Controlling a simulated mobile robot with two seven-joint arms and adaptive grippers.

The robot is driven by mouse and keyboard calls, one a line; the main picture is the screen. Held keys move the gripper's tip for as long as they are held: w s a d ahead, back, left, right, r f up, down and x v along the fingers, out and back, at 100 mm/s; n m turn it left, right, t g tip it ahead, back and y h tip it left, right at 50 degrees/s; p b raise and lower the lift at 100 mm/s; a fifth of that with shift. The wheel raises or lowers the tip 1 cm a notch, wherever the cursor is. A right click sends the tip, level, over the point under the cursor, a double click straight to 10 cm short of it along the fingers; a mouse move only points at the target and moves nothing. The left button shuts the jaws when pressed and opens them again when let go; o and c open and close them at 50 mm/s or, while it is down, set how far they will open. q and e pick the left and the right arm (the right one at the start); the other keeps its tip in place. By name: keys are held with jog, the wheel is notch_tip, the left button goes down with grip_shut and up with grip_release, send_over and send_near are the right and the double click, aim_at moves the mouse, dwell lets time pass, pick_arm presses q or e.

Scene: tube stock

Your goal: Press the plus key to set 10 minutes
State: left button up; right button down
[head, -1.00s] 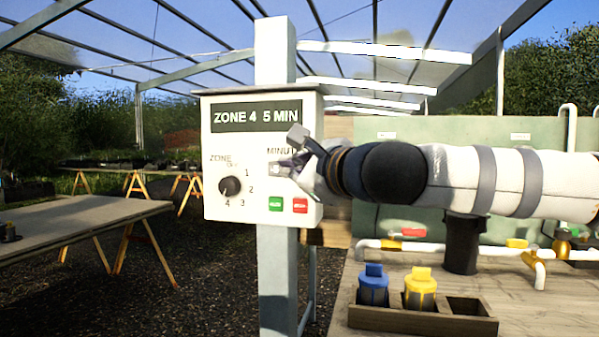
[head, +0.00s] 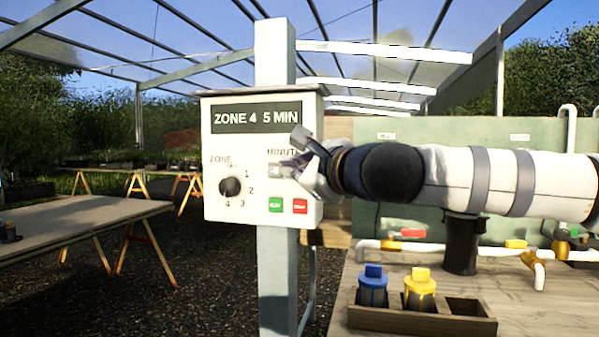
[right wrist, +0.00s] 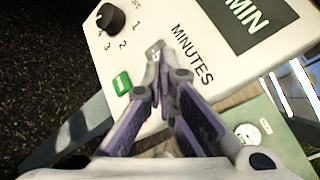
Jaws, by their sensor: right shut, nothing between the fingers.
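The white control box (head: 216,150) hangs on a grey post. Its display (head: 256,117) reads "ZONE 4 5 MIN". Under the MINUTES label, a grey key (head: 274,171) shows; the gripper hides the area to its right, and I cannot read a plus sign. My right gripper (head: 292,166) is shut and empty, its tips in front of the minutes keys. In the right wrist view the closed fingertips (right wrist: 160,70) are close to a grey key (right wrist: 154,49); I cannot tell whether they touch. My left gripper is not in view.
The zone dial (head: 230,187) sits left of the keys. A green button (head: 275,205) and a red button (head: 300,206) lie just below. A wooden holder (head: 420,321) with blue-topped and yellow-topped pieces stands on the bench at the lower right.

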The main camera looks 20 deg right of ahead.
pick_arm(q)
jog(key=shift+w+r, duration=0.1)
pick_arm(e)
jog(key=shift+w+d, duration=0.1)
dwell(0.5)
jog(key=shift+w+d, duration=0.1)
jog(key=shift+w, duration=0.05)
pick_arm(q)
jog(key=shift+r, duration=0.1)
pick_arm(e)
jog(key=shift+w, duration=0.1)
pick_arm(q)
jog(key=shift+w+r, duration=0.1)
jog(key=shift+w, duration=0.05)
pick_arm(e)
jog(key=shift+w+d, duration=0.3)
jog(key=shift+w, duration=0.05)
jog(key=shift+s+a, duration=0.1)
dwell(0.5)
pick_arm(q)
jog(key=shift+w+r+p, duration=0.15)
jog(key=shift+p, duration=0.2)
pick_arm(e)
jog(key=shift+s+a, duration=0.35)
jog(key=shift+s, duration=0.25)
